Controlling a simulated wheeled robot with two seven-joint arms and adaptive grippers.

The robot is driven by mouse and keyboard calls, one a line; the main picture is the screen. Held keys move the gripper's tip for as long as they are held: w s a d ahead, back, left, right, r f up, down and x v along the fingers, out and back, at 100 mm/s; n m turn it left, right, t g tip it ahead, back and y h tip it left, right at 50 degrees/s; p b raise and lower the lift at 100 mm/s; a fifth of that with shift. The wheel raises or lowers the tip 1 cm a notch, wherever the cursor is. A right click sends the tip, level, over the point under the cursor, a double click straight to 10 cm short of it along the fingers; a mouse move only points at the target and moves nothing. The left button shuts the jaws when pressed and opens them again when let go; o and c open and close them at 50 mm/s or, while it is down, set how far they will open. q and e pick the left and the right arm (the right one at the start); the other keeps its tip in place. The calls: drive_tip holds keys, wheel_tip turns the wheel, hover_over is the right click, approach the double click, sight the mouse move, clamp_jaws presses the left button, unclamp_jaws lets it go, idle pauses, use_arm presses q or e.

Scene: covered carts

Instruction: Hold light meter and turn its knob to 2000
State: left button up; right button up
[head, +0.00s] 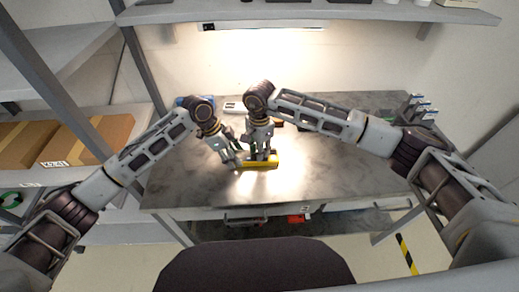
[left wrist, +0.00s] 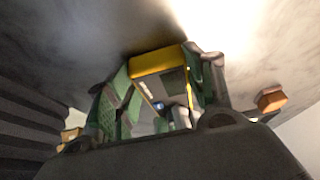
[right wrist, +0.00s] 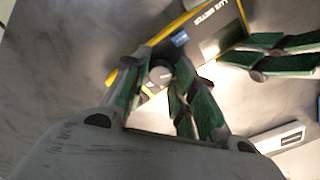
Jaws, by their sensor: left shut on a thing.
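The light meter (head: 262,165) is a yellow-edged device with a dark face on the grey table, between both grippers. My left gripper (head: 236,163) is shut on it; in the left wrist view the green-padded fingers press both sides of the yellow and dark body (left wrist: 158,62). In the right wrist view the meter's dark face with lettering (right wrist: 222,38) shows, and its round grey knob (right wrist: 160,74) sits between the fingers of my right gripper (right wrist: 163,70). Those fingers stand apart around the knob; contact is unclear. The dial setting is not readable.
A white device (head: 233,106) and a blue item (head: 181,101) lie towards the table's back. A shelf (head: 300,12) hangs above; a side rack with cardboard boxes (head: 97,137) stands left. The table's right half is mostly clear.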

clamp_jaws()
drive_tip(key=shift+m, duration=3.6)
drive_tip(key=o, duration=0.5)
unclamp_jaws()
drive_tip(key=shift+o, duration=0.2)
